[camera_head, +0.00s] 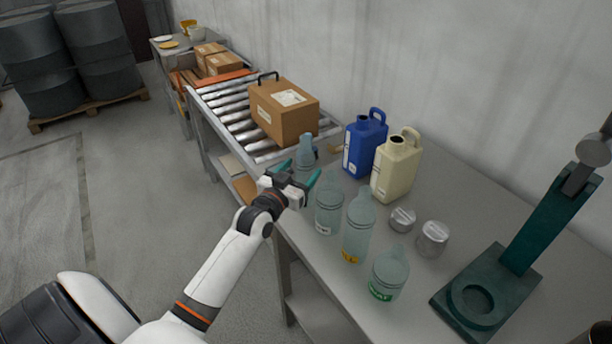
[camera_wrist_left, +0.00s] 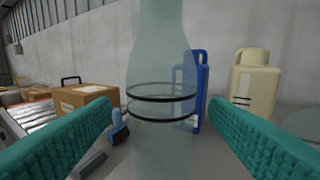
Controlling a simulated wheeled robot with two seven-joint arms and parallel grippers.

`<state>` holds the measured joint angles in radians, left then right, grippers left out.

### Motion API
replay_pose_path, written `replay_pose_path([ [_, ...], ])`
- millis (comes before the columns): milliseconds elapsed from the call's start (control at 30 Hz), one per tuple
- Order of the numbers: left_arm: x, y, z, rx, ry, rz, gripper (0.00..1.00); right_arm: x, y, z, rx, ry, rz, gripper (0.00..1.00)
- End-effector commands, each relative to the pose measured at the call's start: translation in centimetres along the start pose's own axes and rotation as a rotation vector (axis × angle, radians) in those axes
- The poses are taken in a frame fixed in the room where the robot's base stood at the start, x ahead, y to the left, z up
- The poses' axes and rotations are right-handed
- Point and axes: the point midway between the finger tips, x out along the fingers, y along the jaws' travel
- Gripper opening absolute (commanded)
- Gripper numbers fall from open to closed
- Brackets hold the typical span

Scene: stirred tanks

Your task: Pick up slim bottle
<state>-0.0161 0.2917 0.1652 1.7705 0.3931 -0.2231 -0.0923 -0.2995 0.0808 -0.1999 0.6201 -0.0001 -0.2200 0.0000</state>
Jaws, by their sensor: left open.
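My left gripper (camera_head: 299,171) is open at the near edge of the grey table, with teal fingers pointing at a slim clear bottle (camera_head: 305,153). In the left wrist view the bottle (camera_wrist_left: 160,60) stands upright between the two open fingers, with two dark rings around it. Its top and base are out of that view. My right gripper is not in view.
A blue jug (camera_head: 364,145) and a cream jug (camera_head: 396,168) stand behind the bottles. A cardboard box (camera_head: 284,112) sits on the roller conveyor (camera_head: 228,112) at the back left.

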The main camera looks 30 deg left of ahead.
Motion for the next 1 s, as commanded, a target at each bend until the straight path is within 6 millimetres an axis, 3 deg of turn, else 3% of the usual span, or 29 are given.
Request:
replay_pose_path([
  [300,4.1,-0.1,-0.3,0.001,0.000,0.000,0.70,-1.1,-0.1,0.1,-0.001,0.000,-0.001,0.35],
  [633,4.8,-0.1,-0.5,0.001,0.000,0.000,0.70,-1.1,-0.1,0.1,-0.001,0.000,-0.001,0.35],
  [667,4.8,-0.1,-0.5,0.001,0.000,0.000,0.68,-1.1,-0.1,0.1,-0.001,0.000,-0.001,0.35],
  [933,4.8,-0.1,-0.5,0.001,0.001,0.000,0.24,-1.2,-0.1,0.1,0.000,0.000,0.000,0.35],
  [1000,4.8,-0.1,-0.5,0.001,0.000,0.000,0.22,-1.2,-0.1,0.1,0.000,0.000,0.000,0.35],
])
